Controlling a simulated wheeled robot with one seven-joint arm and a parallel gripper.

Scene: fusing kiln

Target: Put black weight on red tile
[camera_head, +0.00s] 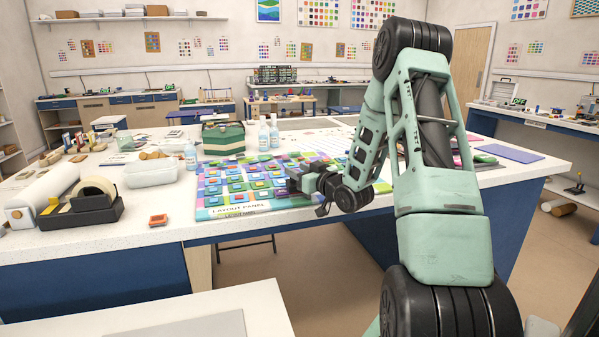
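My gripper (306,187) is dark and small in view, at the end of my arm, over the right part of the layout panel (240,211). I cannot tell whether its fingers are open or shut, or whether they hold anything. The panel carries several coloured tiles in blue, green, purple and other colours. I cannot single out a red tile on it. A small orange-red square piece (157,220) lies on the white table left of the panel, apart from my gripper. I cannot make out a black weight; my arm hides part of the panel's right side.
A black tape dispenser (88,213) and a paper roll (43,193) stand at the table's left. Bare white table (120,235) lies at front left.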

